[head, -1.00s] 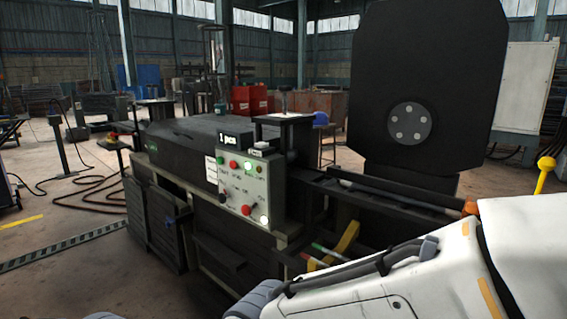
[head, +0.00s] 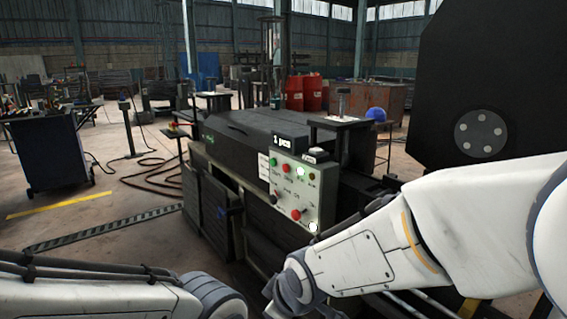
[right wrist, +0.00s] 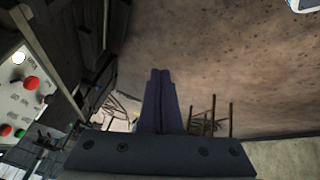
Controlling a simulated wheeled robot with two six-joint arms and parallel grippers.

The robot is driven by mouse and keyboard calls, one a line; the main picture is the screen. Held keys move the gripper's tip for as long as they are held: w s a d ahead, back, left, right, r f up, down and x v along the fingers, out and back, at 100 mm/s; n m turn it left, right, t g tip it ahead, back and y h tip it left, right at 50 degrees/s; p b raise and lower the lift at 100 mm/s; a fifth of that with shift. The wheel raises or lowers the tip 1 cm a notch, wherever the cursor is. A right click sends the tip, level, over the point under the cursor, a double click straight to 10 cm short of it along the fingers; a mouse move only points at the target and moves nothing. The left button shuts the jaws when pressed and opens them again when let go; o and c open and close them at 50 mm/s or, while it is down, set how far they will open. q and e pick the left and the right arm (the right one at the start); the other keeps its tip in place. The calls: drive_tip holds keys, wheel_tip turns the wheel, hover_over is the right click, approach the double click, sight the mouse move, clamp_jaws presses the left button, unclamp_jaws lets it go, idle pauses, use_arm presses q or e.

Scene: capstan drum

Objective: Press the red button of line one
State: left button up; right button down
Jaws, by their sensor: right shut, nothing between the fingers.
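A pale control panel (head: 318,196) stands on the front of a dark machine in the head view. It carries an upper red button (head: 287,168) beside green ones and a lower red knob or button (head: 295,214) near a lit white one (head: 313,227). The small labels are too blurred to tell which line each belongs to. In the right wrist view, the panel (right wrist: 12,98) is at the left edge, with a large red button (right wrist: 31,83). My right gripper (right wrist: 161,74) is shut and empty, apart from the panel and pointing past it. My left gripper is out of view.
A big black plate (head: 490,80) with a bolted hub stands at the right. A blue cart (head: 50,155) is at the left, with open floor and a hose (head: 160,178) between it and the machine.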

sight(286, 168)
use_arm(q)
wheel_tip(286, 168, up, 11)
drive_tip(key=p, duration=0.9)
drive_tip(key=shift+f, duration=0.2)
use_arm(e)
drive_tip(key=w+d+r+n+t+y, duration=0.1)
drive_tip(key=w+r+n+t, duration=0.2)
drive_tip(key=w, duration=0.6)
drive_tip(key=w+d+r+n+t+y, duration=0.1)
drive_tip(key=w+r+n+t, duration=0.3)
drive_tip(key=w, duration=0.5)
drive_tip(key=w+d+r+n+t+y, duration=0.1)
drive_tip(key=w+r+n+t, duration=0.3)
drive_tip(key=w, duration=0.5)
drive_tip(key=shift+w+d+r+y, duration=0.3)
drive_tip(key=shift+r+y, duration=0.1)
drive_tip(key=shift+r, duration=0.4)
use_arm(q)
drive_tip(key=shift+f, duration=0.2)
use_arm(e)
drive_tip(key=shift+w+a, duration=0.15)
drive_tip(key=shift+w, duration=2.75)
drive_tip(key=shift+w+a, duration=0.1)
drive_tip(key=shift+w, duration=2.75)
use_arm(q)
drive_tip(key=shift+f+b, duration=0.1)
drive_tip(key=shift+b, duration=0.25)
use_arm(e)
drive_tip(key=shift+d, duration=0.1)
